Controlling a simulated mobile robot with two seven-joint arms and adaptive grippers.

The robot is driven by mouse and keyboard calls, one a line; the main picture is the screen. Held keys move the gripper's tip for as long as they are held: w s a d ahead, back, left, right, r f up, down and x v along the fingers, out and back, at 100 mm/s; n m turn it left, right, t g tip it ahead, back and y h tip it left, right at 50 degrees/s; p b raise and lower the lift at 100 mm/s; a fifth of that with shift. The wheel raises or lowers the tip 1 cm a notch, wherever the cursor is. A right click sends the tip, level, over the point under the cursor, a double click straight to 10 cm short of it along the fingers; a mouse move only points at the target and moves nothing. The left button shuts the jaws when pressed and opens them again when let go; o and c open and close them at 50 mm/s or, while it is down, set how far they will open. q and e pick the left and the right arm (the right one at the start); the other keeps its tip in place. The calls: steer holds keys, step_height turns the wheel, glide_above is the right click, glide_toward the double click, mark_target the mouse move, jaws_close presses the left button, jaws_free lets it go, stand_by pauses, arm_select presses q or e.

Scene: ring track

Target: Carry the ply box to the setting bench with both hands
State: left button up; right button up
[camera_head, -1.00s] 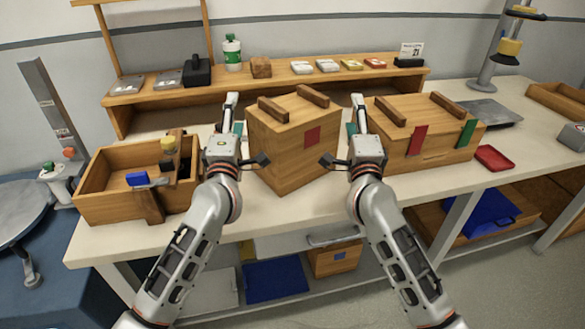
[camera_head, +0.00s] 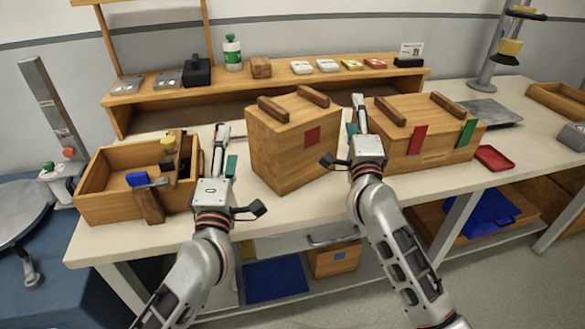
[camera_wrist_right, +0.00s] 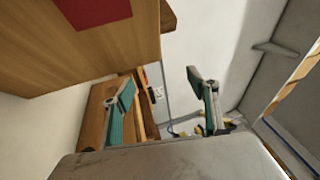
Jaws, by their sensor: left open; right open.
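The wooden box with a red square (camera_head: 290,150), which I take to be the ply box, stands upright on the pale bench (camera_head: 330,205). Two dark wooden bars lie across its top. The box also fills the upper left of the right wrist view (camera_wrist_right: 90,45). My left gripper (camera_head: 227,152) is open and empty, left of the box and apart from it. My right gripper (camera_head: 355,122) is open and empty, close to the box's right side, between it and a longer box. Its green-padded fingers show apart in the right wrist view (camera_wrist_right: 163,103). I cannot tell which surface is the setting bench.
The longer wooden box (camera_head: 440,152) with red and green strips stands at right. An open wooden tray (camera_head: 95,210) with tools is at left. A raised shelf (camera_head: 285,81) with small items runs behind. A red tray (camera_head: 494,158) and grey plate (camera_head: 490,113) lie at right.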

arm_select(q)
steer(key=shift+s, duration=0.25)
arm_select(e)
steer(key=v, duration=1.2)
steer(key=shift+r, duration=0.1)
